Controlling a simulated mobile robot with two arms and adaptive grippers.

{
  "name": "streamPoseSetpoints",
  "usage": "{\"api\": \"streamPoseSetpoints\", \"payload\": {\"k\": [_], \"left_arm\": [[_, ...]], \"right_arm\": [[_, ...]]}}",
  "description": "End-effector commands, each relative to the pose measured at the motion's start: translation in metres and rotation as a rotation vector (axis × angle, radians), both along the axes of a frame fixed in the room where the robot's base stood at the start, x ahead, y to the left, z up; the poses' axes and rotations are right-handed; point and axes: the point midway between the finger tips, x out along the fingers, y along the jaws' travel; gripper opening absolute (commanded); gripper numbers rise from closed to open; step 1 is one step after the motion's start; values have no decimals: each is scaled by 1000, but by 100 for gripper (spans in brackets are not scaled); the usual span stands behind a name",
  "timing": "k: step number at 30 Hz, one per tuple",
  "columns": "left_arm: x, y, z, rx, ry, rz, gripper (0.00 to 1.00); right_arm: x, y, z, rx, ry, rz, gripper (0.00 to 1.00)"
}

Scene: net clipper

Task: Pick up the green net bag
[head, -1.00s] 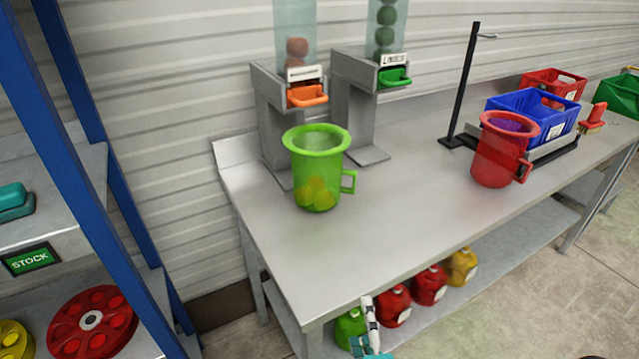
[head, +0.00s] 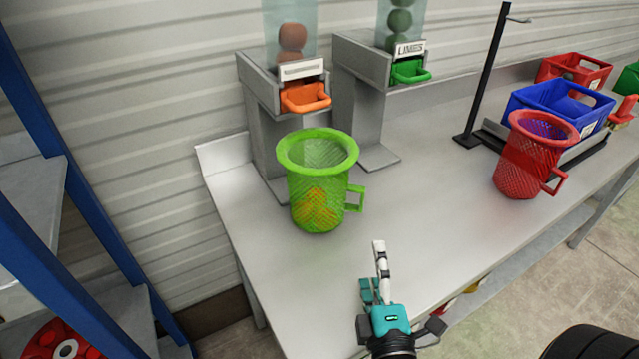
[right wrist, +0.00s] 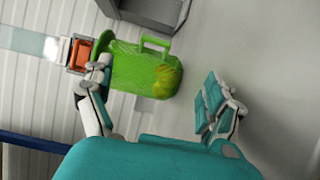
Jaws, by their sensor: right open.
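The green net bag (head: 322,178) stands upright on the grey table, with a wide round rim and a square handle (head: 356,198) on its right side. Orange and yellow fruit shows through its mesh near the bottom. My right gripper (head: 374,262) is in front of the bag and to its right, apart from it, over the table's front part. In the right wrist view the gripper's fingers (right wrist: 160,95) are spread wide, with the green net bag (right wrist: 135,75) beyond them and nothing between them. My left gripper is not in view.
Behind the bag stand two dispensers, one with an orange tray (head: 305,97) and one with a green tray (head: 411,71). A red net bag (head: 527,165) and blue crate (head: 560,108) stand to the right. A blue rack (head: 75,175) is at left. Table between the bags is clear.

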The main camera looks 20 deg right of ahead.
Motion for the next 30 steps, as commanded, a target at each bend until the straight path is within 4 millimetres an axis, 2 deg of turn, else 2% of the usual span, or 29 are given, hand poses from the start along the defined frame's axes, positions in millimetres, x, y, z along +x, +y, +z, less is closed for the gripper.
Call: {"api": "streamPoseSetpoints", "payload": {"k": [1,3,9,11,15,23,27,30], "left_arm": [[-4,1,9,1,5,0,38],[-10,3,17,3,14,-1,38],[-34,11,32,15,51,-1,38],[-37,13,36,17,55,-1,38],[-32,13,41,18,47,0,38],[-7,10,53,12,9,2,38],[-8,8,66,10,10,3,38],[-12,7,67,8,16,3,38]], "right_arm": [[10,-4,7,-3,-4,-1,88],[24,-9,7,-3,-5,0,88],[65,-26,6,-3,-3,-1,88],[76,-30,6,-3,-3,-1,88],[95,-37,3,-2,-1,0,88],[113,-42,6,-1,-2,0,88],[135,-46,11,-2,-2,-1,88],[146,-51,7,-2,-1,0,88]]}}
